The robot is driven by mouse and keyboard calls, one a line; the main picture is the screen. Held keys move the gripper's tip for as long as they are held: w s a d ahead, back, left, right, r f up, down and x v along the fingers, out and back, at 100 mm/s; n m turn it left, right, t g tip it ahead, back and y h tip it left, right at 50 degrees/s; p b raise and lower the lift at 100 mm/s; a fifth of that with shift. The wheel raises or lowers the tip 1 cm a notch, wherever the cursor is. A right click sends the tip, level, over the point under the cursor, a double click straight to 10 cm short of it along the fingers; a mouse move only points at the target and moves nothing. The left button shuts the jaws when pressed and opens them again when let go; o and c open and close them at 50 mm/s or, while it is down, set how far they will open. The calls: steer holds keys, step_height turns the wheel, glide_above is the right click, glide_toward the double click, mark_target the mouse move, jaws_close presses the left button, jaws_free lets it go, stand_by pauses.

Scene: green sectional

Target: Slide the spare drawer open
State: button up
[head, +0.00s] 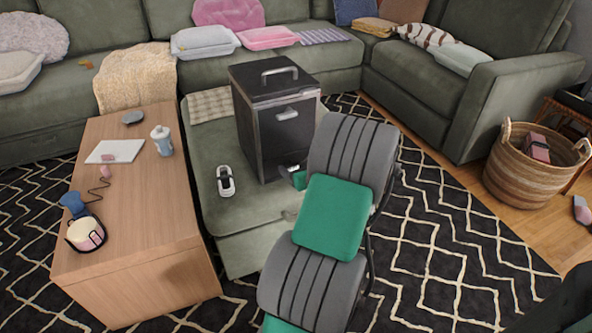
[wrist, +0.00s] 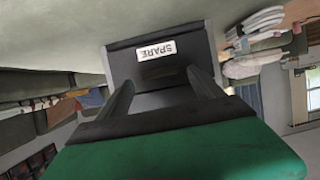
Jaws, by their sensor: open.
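The dark box (head: 262,130) stands on the green ottoman seat, with a silver handle on its lid and another handle (head: 288,113) high on its front. My gripper (head: 291,169) is at the low front of the box, in front of its lower part, and my arm hides some of that area. In the wrist view the spare drawer front (wrist: 125,62) shows a white label reading SPARE, upside down. My two dark fingers (wrist: 163,85) are apart, one on each side below the label, with nothing seen held. Whether they touch the drawer cannot be told.
A white and black item (head: 225,181) lies on the ottoman (head: 240,250) left of the box. A wooden table (head: 130,240) with small things stands further left. A wicker basket (head: 528,175) is at the right. Patterned rug floor is open to the right of my arm.

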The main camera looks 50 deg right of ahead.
steer(key=shift+w+d+f, duration=0.15)
steer(key=shift+w+d, duration=0.05)
steer(key=shift+w, duration=0.15)
steer(key=shift+c, duration=0.2)
jaws_close()
stand_by(0.5)
